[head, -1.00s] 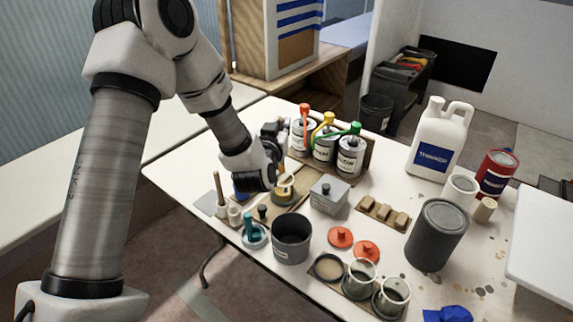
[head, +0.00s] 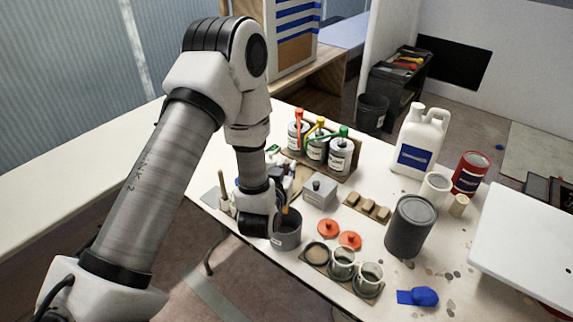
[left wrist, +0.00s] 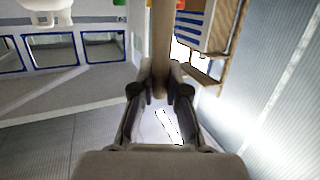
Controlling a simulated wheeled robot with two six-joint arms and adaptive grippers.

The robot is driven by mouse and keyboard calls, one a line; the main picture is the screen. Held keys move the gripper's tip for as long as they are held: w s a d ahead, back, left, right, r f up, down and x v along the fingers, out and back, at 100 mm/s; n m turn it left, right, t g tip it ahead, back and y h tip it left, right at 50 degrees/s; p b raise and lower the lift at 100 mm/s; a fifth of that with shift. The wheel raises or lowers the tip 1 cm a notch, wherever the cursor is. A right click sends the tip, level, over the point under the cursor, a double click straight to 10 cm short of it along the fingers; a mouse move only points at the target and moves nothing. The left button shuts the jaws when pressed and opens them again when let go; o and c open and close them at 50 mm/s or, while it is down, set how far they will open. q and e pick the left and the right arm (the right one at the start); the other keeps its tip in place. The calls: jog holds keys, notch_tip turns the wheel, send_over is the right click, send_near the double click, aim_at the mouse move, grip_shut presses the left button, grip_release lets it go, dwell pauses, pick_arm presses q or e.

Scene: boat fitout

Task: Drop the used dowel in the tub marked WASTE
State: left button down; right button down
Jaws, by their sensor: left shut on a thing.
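My left gripper (head: 279,206) is shut on a light brown wooden dowel (head: 287,214). The dowel also shows in the left wrist view (left wrist: 161,45), held between the two fingers (left wrist: 160,92). A dark grey open tub (head: 287,240) stands on the white table with a small pale label too small to read. In the head view the gripper and dowel are over the tub's opening. I cannot tell whether the dowel's lower end is inside or just above the rim. My wrist hides part of the tub's left side. My right gripper is not in view.
Orange lids (head: 328,229), small cups (head: 344,262) and a grey lidded box (head: 319,193) stand close to the tub. Cans with coloured tops (head: 341,157), a white jug (head: 418,142) and a dark can (head: 409,226) are farther off. A blue cloth (head: 418,297) lies at front right.

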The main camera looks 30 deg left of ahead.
pick_arm(q)
notch_tip(320, 180, down, 3)
jog(key=shift+a+f+b, duration=0.15)
jog(key=shift+f+b, duration=0.05)
jog(key=shift+b, duration=0.85)
jog(key=shift+s+f+b, duration=0.25)
jog(key=shift+f+b, duration=0.75)
jog(key=shift+f, duration=0.15)
jog(key=shift+s, duration=0.1)
jog(key=c, duration=1.1)
grip_release()
jog(key=r, duration=1)
jog(key=shift+d+r, duration=0.1)
jog(key=shift+d, duration=0.1)
